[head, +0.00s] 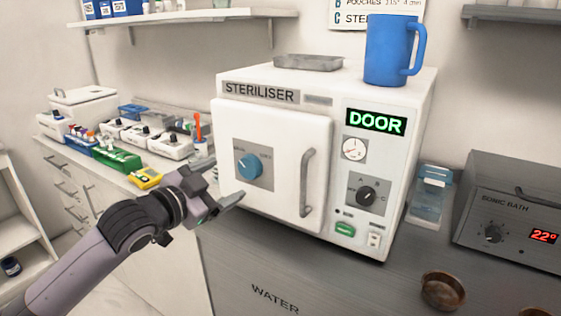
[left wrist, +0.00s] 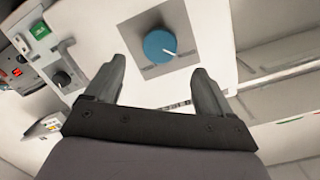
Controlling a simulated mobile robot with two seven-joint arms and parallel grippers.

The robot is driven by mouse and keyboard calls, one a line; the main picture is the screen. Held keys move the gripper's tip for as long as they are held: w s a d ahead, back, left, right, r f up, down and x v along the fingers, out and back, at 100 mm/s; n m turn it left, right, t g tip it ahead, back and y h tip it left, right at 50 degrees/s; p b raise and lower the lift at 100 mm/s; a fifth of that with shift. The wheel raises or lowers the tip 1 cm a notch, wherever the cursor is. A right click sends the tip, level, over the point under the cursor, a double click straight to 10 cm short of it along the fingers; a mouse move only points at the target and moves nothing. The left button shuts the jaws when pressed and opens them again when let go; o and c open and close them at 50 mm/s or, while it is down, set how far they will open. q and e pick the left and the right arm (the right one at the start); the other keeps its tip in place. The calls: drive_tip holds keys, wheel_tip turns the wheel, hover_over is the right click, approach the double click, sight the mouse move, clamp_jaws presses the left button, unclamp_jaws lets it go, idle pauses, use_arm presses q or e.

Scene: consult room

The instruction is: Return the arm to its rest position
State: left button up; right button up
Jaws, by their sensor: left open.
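My left gripper (head: 222,182) comes in from the left in the head view and hangs in front of the lower left part of the steriliser's door. In the left wrist view its two fingers (left wrist: 158,85) are spread apart with nothing between them. The blue door knob (left wrist: 160,46) shows beyond the fingertips, apart from them. The white steriliser (head: 284,130) stands on the counter with its door against the body. Its panel display (head: 376,122) reads DOOR in green. My right gripper is in neither view.
A blue jug (head: 390,50) and a flat metal tray (head: 308,62) sit on top of the steriliser. To its right are a clear container (head: 430,195), a sonic bath (head: 510,210) and a brown bowl (head: 442,291). Several small devices crowd the left counter.

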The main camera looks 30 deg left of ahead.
use_arm(q)
drive_tip(key=s+d+f+n+g, duration=0.1)
drive_tip(key=s+d+f, duration=0.1)
drive_tip(key=f, duration=0.7)
drive_tip(key=s+d+f+n+g, duration=0.2)
drive_tip(key=f, duration=0.7)
drive_tip(key=s+d+f+n+g, duration=0.1)
drive_tip(key=s+d+f, duration=0.4)
drive_tip(key=s+f, duration=0.2)
drive_tip(key=s+d+f+n+g, duration=0.1)
drive_tip(key=s+d+f+g, duration=0.1)
drive_tip(key=s+d+f, duration=0.4)
wheel_tip(320, 180, down, 5)
drive_tip(key=shift+s+r+h, duration=0.2)
drive_tip(key=shift+s+h, duration=0.2)
drive_tip(key=shift+s, duration=0.6)
drive_tip(key=shift+a, duration=0.1)
